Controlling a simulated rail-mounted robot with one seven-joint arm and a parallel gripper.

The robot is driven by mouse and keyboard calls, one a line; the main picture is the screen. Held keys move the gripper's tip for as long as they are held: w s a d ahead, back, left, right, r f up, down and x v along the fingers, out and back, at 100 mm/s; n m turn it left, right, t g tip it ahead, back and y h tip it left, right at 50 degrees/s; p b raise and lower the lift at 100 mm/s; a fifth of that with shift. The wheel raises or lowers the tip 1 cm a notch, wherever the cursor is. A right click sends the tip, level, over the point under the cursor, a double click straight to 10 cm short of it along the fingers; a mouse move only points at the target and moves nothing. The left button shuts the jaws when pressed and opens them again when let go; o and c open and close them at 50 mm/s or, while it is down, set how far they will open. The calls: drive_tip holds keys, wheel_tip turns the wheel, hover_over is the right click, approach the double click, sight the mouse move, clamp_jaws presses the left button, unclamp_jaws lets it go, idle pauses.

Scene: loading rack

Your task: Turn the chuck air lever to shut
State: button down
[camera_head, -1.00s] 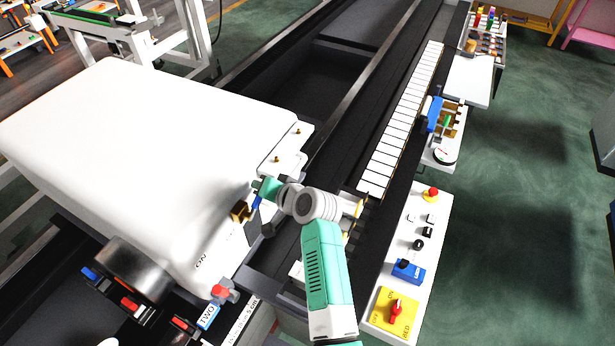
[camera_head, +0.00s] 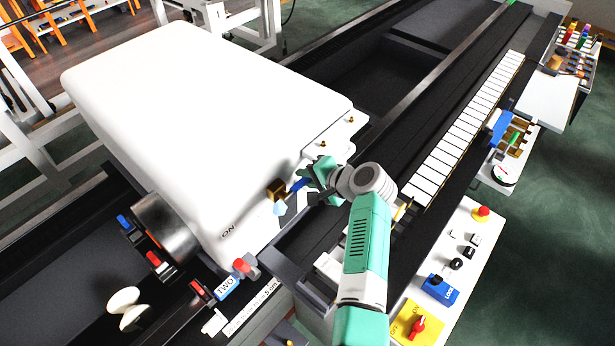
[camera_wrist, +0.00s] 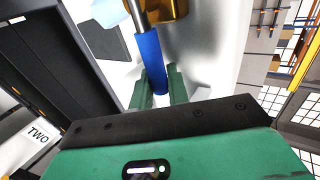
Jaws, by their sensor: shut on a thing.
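The chuck air lever is a blue handle (camera_head: 299,185) on a brass valve (camera_head: 277,191) at the right end of the white machine cover. It points right and slightly up from the valve in the head view. My gripper (camera_head: 314,180) is shut on the outer part of the handle. In the wrist view, the blue handle (camera_wrist: 149,60) runs down between the fingers of my gripper (camera_wrist: 159,86), with the brass body (camera_wrist: 166,9) behind it at the top. An "ON" label (camera_head: 228,232) is on the cover, below left of the valve.
The white cover (camera_head: 200,120) lies close left of my gripper. A control panel (camera_head: 450,262) with a red button and a yellow rotary switch stands at right. The dark machine bed (camera_head: 340,75) runs behind. A "TWO" label (camera_head: 226,287) and clamps are at lower left.

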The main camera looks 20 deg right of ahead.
idle(0.3)
drive_tip(key=c, duration=1.4)
unclamp_jaws()
